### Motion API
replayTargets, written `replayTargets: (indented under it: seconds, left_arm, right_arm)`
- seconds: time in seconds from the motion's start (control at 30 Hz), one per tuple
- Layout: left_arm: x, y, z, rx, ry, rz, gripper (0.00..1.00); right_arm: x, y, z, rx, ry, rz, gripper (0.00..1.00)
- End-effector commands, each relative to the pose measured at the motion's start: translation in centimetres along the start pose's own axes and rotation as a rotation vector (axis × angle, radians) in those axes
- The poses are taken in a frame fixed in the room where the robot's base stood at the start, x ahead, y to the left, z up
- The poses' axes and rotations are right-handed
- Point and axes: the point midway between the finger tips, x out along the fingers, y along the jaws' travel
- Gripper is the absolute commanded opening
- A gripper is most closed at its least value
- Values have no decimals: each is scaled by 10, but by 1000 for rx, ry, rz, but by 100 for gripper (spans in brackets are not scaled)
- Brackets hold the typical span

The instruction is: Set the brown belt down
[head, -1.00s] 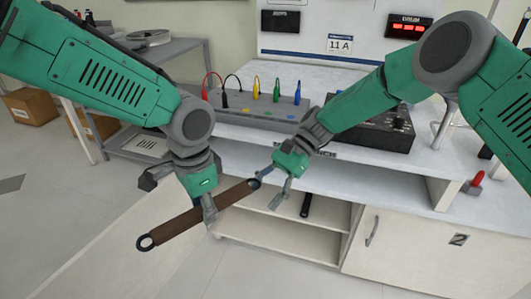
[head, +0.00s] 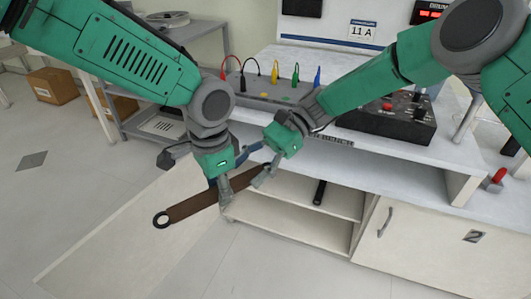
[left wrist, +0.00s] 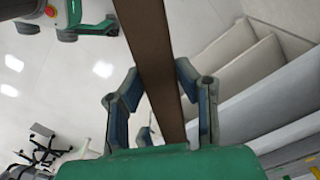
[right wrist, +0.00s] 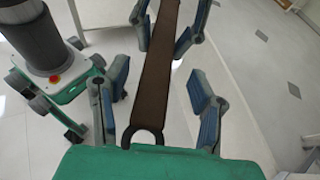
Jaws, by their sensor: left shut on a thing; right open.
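The brown belt (head: 195,207) is a flat strip with a dark ring at its near-left end. It hangs slanted in the air, its other end rising to the right. My left gripper (head: 222,190) is shut on its middle part; in the left wrist view the belt (left wrist: 160,70) runs between the fingers. My right gripper (head: 262,175) is open around the belt's right end, which it partly hides in the head view. In the right wrist view the ring at this end (right wrist: 143,133) lies between the spread fingers, close to the palm, apart from both.
A white workbench (head: 460,165) with open shelves (head: 290,235) and a cabinet door stands beyond the grippers. A dark rod (head: 319,192) lies on a shelf. A control box (head: 400,122) and a cable panel (head: 270,92) stand on top. A pale flat surface (head: 110,235) lies below the belt.

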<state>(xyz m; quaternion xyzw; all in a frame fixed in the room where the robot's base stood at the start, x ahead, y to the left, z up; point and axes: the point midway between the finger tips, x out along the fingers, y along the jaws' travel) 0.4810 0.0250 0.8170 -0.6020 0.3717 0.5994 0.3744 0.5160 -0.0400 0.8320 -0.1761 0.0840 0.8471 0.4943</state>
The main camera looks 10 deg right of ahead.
Motion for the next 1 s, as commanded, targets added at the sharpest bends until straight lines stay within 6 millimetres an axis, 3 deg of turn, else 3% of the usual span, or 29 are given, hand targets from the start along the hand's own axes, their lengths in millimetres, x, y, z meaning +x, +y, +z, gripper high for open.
replayTargets:
  seconds: [0.2,0.5,0.53,0.67,0.73,0.77,0.8,1.0]
  left_arm:
    - [0,0,0,0,0,0,0]
    - [0,0,0,0,0,0,0]
    - [0,0,0,0,0,0,0]
    - [0,0,0,0,0,0,0]
    - [0,0,0,0,0,0,0]
    - [0,0,0,0,0,1,34]
    - [0,1,0,1,0,1,48]
    - [0,0,0,0,0,0,51]
  right_arm:
    - [18,0,0,-1,-1,-1,52]
    - [20,0,0,-1,-1,-1,52]
    - [20,0,0,-1,-1,-1,45]
    - [20,0,0,-1,0,-1,0]
    - [19,0,0,-1,0,-2,0]
    - [19,0,0,-1,-1,-2,0]
    - [19,0,0,-1,-1,-2,0]
    - [19,0,0,-1,-1,-2,0]
